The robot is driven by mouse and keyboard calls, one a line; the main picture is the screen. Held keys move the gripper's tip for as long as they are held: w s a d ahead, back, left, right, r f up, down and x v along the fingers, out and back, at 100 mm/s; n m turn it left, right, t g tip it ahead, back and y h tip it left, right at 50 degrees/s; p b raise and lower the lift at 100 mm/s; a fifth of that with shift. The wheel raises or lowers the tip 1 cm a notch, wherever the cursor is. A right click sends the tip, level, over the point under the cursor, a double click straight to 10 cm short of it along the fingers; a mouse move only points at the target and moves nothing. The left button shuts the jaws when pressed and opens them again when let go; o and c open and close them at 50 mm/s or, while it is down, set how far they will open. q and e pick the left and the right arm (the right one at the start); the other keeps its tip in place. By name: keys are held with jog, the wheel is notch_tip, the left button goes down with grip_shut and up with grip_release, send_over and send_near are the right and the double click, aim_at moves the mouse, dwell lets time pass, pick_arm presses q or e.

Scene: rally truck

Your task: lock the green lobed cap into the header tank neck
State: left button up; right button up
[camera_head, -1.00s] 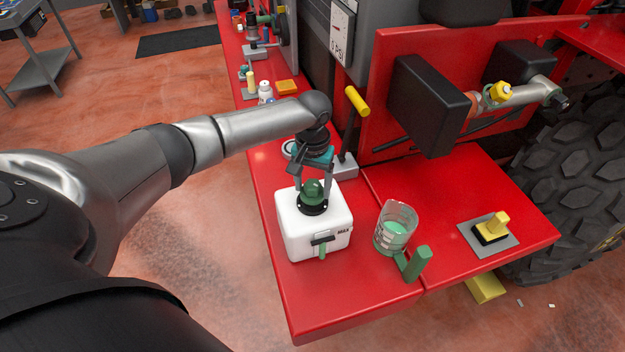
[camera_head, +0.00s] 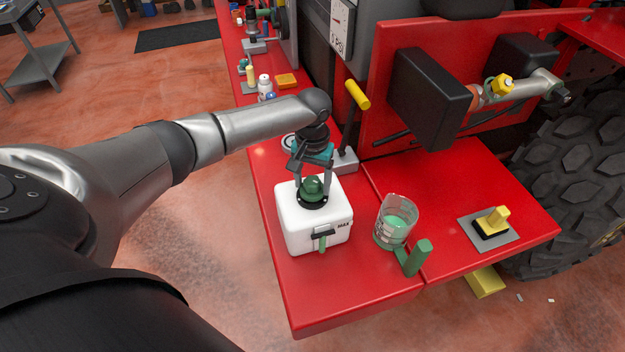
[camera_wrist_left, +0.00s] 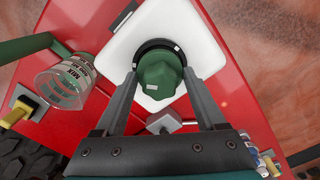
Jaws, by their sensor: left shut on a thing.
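The white header tank (camera_head: 313,232) stands on the red bench, with a black neck ring on its top. The green lobed cap (camera_head: 312,187) sits upright in the neck; it also shows in the left wrist view (camera_wrist_left: 160,74) inside the black neck ring (camera_wrist_left: 150,46). My left gripper (camera_head: 312,190) comes down from above with its fingers on either side of the cap, shut on it. Whether the cap is locked cannot be told. My right gripper is in neither view.
A clear jug (camera_head: 396,222) with green liquid and a green handle (camera_head: 417,258) stands right of the tank. A yellow-handled lever (camera_head: 356,95) rises behind. The bench front left of the jug is clear.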

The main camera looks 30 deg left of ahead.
pick_arm(q)
jog(key=shift+f+b, duration=0.4)
jog(key=shift+f, duration=0.35)
jog(key=shift+r, duration=0.1)
jog(key=shift+r+p, duration=0.8)
jog(key=shift+p, duration=0.4)
jog(key=shift+f+b, duration=0.5)
jog(key=shift+f, duration=0.4)
jog(key=shift+r, duration=0.15)
jog(key=shift+r+p, duration=0.75)
jog(key=shift+p, duration=0.15)
jog(key=shift+f+b, duration=0.6)
jog(key=shift+f, duration=0.4)
